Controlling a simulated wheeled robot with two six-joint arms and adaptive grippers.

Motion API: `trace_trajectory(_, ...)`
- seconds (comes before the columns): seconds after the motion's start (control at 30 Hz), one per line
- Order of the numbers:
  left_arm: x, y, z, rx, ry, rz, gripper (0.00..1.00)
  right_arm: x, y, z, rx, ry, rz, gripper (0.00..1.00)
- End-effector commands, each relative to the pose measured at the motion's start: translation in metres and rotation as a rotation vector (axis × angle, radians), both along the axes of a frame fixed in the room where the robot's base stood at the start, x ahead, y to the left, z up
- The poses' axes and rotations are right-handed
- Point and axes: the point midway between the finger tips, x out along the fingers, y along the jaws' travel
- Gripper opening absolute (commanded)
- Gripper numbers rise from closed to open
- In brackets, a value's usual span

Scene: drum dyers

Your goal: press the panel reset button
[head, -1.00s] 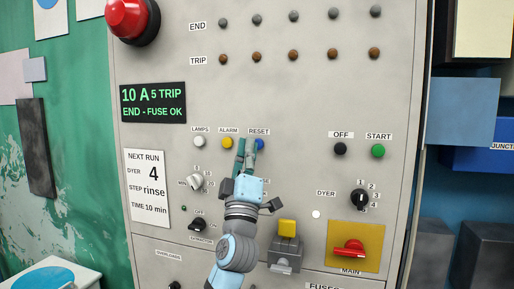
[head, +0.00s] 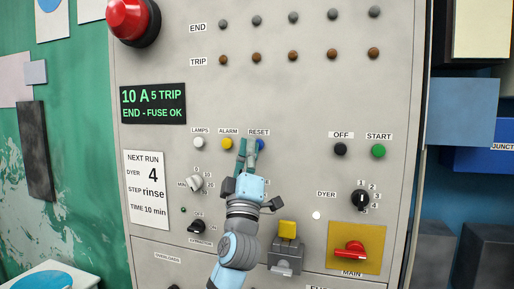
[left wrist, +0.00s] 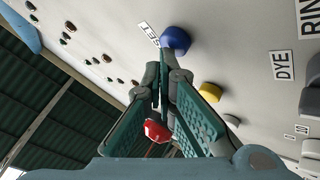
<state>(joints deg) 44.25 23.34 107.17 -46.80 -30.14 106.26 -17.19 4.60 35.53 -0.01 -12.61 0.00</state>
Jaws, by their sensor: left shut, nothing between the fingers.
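The blue reset button (head: 260,144) sits under the RESET label (head: 259,132) on the grey panel. It also shows in the left wrist view (left wrist: 176,39), just beyond the fingertips. My left gripper (head: 247,143) is shut and empty, its fingers pointing up at the panel. In the head view its tips overlap the left edge of the blue button; in the left wrist view the tips (left wrist: 163,63) lie just below it. I cannot tell whether they touch it. My right gripper is not in view.
The yellow alarm button (head: 227,144) and white lamps button (head: 199,142) are close on the left. The black off button (head: 340,149) and green start button (head: 378,151) are to the right. A yellow-topped block (head: 287,229) and red main switch (head: 349,249) stand lower right.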

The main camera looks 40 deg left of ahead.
Motion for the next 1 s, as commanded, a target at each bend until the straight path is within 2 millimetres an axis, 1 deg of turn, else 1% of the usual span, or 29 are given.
trace_trajectory(0.47,0.005,0.002,-0.001,-0.001,0.000,-0.001,0.00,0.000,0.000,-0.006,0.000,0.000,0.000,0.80)
trace_trajectory(0.73,0.005,0.002,0.000,-0.001,0.000,0.000,0.00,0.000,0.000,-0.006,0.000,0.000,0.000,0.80)
trace_trajectory(0.87,0.002,0.001,0.000,-0.002,0.000,-0.001,0.00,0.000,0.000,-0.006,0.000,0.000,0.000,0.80)
trace_trajectory(1.0,-0.005,-0.002,-0.001,-0.001,0.001,0.000,0.00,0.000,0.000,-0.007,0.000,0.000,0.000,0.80)
